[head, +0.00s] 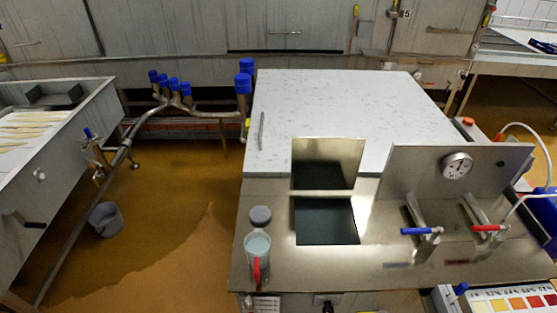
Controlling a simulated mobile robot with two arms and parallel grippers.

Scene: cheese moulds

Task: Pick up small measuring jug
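A small clear jug (252,268) with a red handle stands upright on the steel counter (310,265), near its front left edge. Its handle faces the front of the counter. Pale bluish contents or an inner surface show through its open top. A grey round lid or cup (260,215) sits just behind it, and I cannot tell if the two touch. Any measuring marks on the jug are too small to see. Neither of my grippers is in view.
Right of the jug is a dark square opening (326,220) with a raised steel lid (327,162). A blue-handled tap (418,231) and a red-handled tap (488,228) stand further right. A large speckled worktop (340,105) lies behind. A grey bucket (105,219) is on the floor at left.

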